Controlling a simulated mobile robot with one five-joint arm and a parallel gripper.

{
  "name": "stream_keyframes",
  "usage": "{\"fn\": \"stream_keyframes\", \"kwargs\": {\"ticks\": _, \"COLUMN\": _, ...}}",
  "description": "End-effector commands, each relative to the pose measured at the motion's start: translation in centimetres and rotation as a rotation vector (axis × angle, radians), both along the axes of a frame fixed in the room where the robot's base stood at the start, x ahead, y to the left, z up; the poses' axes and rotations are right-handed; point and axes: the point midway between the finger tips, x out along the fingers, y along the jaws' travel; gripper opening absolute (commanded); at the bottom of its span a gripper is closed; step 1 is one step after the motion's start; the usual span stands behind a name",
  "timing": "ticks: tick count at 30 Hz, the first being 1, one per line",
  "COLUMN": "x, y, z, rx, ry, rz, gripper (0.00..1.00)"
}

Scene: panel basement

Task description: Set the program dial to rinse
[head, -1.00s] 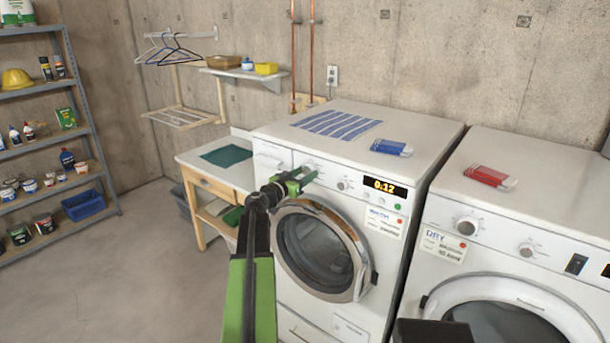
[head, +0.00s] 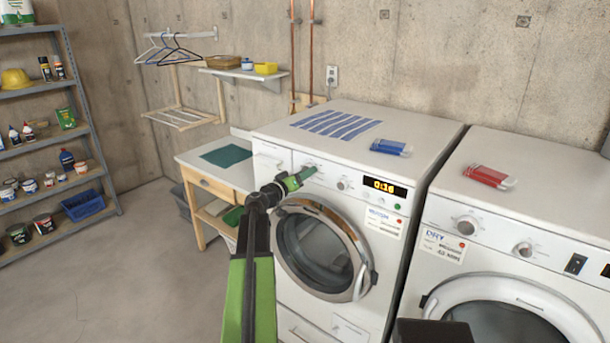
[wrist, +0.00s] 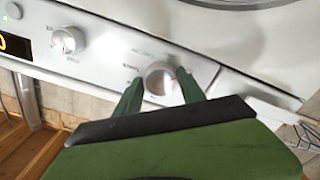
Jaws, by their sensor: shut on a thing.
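The washing machine (head: 335,140) stands against the wall with a front panel. In the wrist view a round, light-coloured dial (wrist: 160,78) sits between the green fingers of my gripper (wrist: 161,77). My gripper is shut on this dial; small labels around it are too blurred to read. In the head view my gripper (head: 297,180) is at the left of the panel and its fingers mostly hide the dial. A second knob (head: 342,184) is to the right; it also shows in the wrist view (wrist: 68,40). The display (head: 384,186) reads about 0:16.
A dryer (head: 510,220) stands to the right with a red packet (head: 488,176) on top. A striped cloth (head: 336,125) and a blue packet (head: 391,147) lie on the washer. A wooden table (head: 205,165) is at its left. The floor at left is clear.

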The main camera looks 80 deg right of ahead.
Motion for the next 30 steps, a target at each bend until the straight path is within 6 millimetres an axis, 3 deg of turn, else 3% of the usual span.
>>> {"fn": "stream_keyframes", "kwargs": {"ticks": 13, "x": -0.1, "y": 0.1, "z": -0.1, "rx": 0.005, "ry": 0.006, "rz": -0.003, "gripper": 0.07}}
{"fn": "stream_keyframes", "kwargs": {"ticks": 14, "x": -0.1, "y": 0.1, "z": -0.1, "rx": 0.005, "ry": 0.006, "rz": -0.003, "gripper": 0.51}}
{"fn": "stream_keyframes", "kwargs": {"ticks": 18, "x": -0.1, "y": 0.0, "z": 0.0, "rx": 0.005, "ry": 0.006, "rz": -0.002, "gripper": 0.69}}
{"fn": "stream_keyframes", "kwargs": {"ticks": 26, "x": -0.1, "y": 0.1, "z": 0.0, "rx": 0.005, "ry": 0.008, "rz": -0.001, "gripper": 0.69}}
{"fn": "stream_keyframes", "kwargs": {"ticks": 30, "x": 0.5, "y": 1.1, "z": 0.0, "rx": 0.005, "ry": 0.008, "rz": 0.001, "gripper": 0.69}}
